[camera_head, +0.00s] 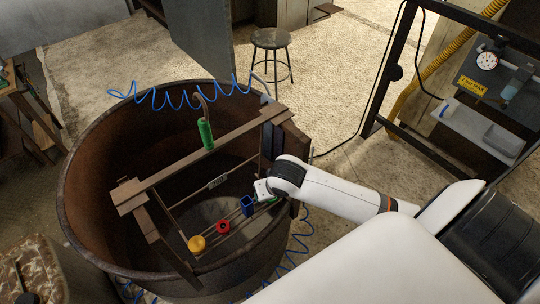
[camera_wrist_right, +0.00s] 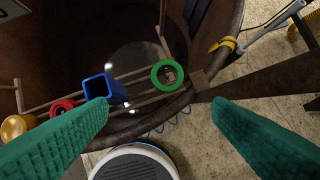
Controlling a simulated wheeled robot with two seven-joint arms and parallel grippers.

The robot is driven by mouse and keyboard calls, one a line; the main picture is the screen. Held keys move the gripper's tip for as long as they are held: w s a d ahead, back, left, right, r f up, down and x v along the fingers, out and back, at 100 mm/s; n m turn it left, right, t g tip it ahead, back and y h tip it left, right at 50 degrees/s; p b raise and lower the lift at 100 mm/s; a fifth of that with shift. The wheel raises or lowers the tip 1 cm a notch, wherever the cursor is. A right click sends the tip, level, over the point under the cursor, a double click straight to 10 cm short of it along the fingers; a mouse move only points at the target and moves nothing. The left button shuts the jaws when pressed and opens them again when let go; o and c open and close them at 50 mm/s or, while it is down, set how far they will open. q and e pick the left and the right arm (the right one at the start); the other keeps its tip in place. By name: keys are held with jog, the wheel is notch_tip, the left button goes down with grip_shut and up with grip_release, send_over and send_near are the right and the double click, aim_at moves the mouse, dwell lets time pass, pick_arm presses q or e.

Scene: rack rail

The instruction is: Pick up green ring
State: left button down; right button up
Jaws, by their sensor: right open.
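The green ring (camera_wrist_right: 155,76) sits on the thin rails at the right end of the row in the right wrist view. It lies ahead of my right gripper (camera_wrist_right: 160,103), between the lines of its two fingers and apart from them. The right gripper has widely spread, green textured fingers with nothing between them. In the head view this gripper (camera_head: 262,192) is over the right end of the rails; a bit of green there could be ring or finger. My left gripper is not in view.
On the same rails are a blue square tube (camera_wrist_right: 106,88), a red ring (camera_wrist_right: 62,107) and a yellow ring (camera_wrist_right: 14,128). The rails cross inside a rusty round tub (camera_head: 90,225). A beam (camera_head: 175,172) with a green-handled hook (camera_head: 206,133) spans above.

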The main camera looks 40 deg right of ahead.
jog(key=shift+m, duration=0.3)
jog(key=x, duration=0.3)
jog(key=d+x, duration=0.1)
jog(key=x, duration=0.1)
jog(key=shift+w, duration=0.45)
jog(key=x, duration=0.5)
jog(key=shift+w+d+f, duration=0.1)
jog(key=shift+w+d, duration=0.1)
jog(key=shift+d, duration=0.05)
jog(key=c, duration=1.1)
jog(key=shift+o, duration=0.2)
